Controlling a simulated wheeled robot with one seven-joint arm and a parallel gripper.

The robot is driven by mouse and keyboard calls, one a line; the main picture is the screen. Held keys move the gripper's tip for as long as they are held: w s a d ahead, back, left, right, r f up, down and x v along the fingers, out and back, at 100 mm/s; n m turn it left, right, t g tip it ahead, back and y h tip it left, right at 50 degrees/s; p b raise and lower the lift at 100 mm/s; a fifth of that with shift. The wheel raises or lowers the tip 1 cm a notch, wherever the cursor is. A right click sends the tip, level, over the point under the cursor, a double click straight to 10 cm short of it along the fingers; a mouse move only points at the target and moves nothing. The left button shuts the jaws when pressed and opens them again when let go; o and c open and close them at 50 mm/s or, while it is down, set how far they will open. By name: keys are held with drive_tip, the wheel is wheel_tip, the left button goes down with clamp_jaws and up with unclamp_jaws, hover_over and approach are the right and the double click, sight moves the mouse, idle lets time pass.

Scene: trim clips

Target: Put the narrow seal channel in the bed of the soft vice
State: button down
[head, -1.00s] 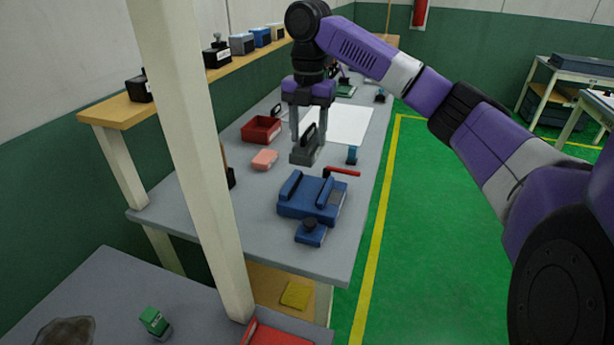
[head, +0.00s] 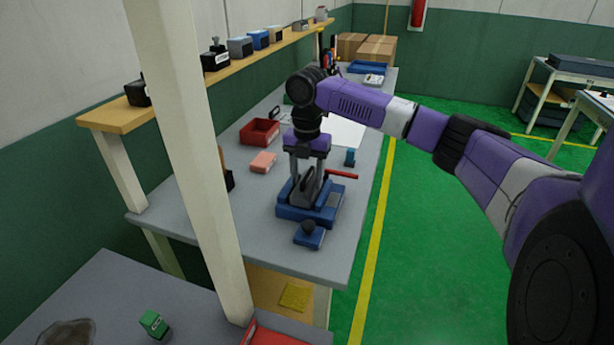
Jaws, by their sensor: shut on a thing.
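The soft vice (head: 318,216) is blue with raised jaws and a red handle (head: 342,174), and stands on the bench. My gripper (head: 308,178) points down over the vice, shut on a grey piece with a dark upper part, which I take as the narrow seal channel (head: 309,191). The piece is low between the vice jaws, at the bed. The fingers and jaws hide part of it, so I cannot tell whether it touches the bed.
A blue block with a dark knob (head: 309,236) sits in front of the vice. A pink block (head: 263,162) and a red bin (head: 260,132) lie to the left. A small blue item (head: 350,157) stands behind. A pale post (head: 190,150) rises at left front.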

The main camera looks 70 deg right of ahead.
drive_tip(key=c, duration=0.6)
unclamp_jaws()
drive_tip(key=shift+f, duration=0.1)
wheel_tip(320, 180, up, 12)
drive_tip(key=shift+r+b, duration=0.15)
drive_tip(key=shift+b, duration=0.4)
drive_tip(key=shift+s, duration=0.1)
